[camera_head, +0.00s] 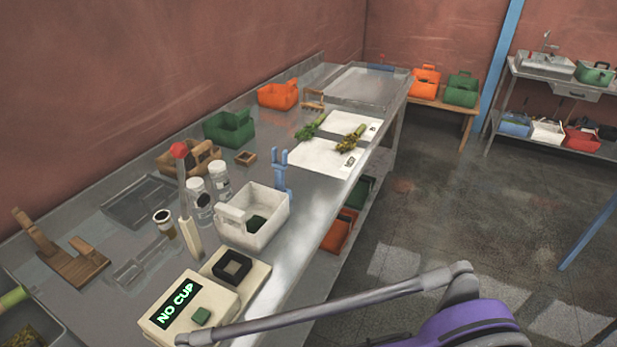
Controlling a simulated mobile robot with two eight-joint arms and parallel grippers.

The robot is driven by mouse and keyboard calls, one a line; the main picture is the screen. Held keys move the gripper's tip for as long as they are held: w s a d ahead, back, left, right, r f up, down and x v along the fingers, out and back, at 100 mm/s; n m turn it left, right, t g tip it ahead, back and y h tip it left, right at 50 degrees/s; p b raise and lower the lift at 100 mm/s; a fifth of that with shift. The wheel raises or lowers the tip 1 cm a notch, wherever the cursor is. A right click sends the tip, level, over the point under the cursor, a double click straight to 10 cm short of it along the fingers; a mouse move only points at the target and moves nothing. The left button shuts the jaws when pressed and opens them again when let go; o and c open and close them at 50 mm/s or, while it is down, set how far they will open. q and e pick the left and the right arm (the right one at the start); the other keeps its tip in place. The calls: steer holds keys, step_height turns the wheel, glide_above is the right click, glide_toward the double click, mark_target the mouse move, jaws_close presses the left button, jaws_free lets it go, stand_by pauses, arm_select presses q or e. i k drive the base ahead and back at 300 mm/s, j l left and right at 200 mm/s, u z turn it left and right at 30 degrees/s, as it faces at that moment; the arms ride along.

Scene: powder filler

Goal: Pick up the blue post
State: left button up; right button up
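A light blue post (281,176) with a forked top stands upright on the grey metal workbench (103,230). It is just behind the right end of a white bin (261,227), which appears to hide part of its foot. Nothing grips the post. Neither my left nor my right gripper shows in this view.
White jars (200,202) and a red-knobbed lever (182,188) stand left of the bin. A "NO CUP" device (215,310) is in front. White sheets with plant sprigs (311,156) lie behind the post. Green (229,129) and orange (278,95) bins line the back.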

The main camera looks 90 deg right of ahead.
mark_target(280, 167)
steer(key=z, duration=3.05)
